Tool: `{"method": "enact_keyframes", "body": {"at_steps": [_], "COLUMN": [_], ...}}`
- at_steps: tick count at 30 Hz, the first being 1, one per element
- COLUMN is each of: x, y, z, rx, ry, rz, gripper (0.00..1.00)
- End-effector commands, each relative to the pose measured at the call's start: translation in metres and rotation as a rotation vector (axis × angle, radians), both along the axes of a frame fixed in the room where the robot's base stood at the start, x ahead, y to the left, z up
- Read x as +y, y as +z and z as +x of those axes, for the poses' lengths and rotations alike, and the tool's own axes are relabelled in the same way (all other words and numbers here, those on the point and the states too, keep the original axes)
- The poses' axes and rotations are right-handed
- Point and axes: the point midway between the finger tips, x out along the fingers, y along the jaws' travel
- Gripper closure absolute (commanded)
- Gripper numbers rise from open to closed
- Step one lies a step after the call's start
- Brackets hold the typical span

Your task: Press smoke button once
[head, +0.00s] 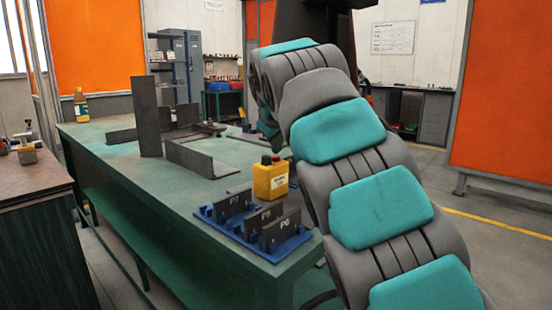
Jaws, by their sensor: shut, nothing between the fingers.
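My teal and grey arm rises from the lower right, bends over at the top, and comes down behind itself near the far right part of the green table (130,165). My gripper cannot be made out; the arm hides that area. What the arm's end is near or touching cannot be told.
A brown-topped bench (32,176) stands at left. Orange panels (505,100) stand around. Floor at right (500,235) is clear.

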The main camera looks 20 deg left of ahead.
Motion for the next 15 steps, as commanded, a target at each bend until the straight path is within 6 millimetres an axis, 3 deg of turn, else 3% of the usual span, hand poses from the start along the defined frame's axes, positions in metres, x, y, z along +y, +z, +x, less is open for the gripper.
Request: {"method": "enact_keyframes", "body": {"at_steps": [15], "x": [0.0001], "y": [-0.0048], "z": [-0.0001], "rx": [0.0], "ry": [0.0], "rz": [0.0], "gripper": [1.0]}}
